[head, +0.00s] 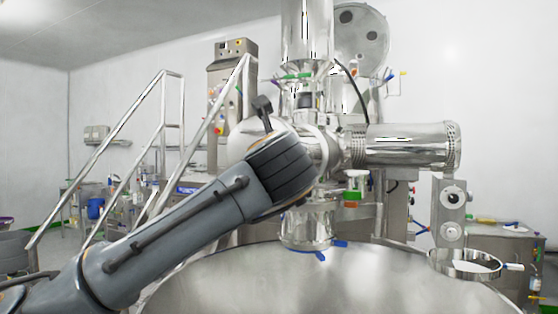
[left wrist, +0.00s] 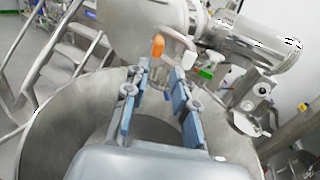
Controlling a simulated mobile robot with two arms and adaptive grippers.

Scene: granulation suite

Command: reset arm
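My left arm (head: 185,220) reaches in from the lower left of the head view, up across the big steel vessel to the machine. Its gripper is hidden or cannot be made out there. In the left wrist view the left gripper (left wrist: 160,72) has its two blue-padded fingers apart, with nothing between them. It is over the open steel vessel, and its fingers point towards the machine's valve handles. My right arm and right gripper are in neither view.
The round steel vessel (head: 350,285) fills the foreground. The granulator's steel cylinder (head: 410,146) juts right behind the arm. An orange handle (left wrist: 158,45) and a green one (left wrist: 206,72) show beyond the fingers. Railed stairs (head: 105,150) stand left; a small round pan (head: 465,264) is right.

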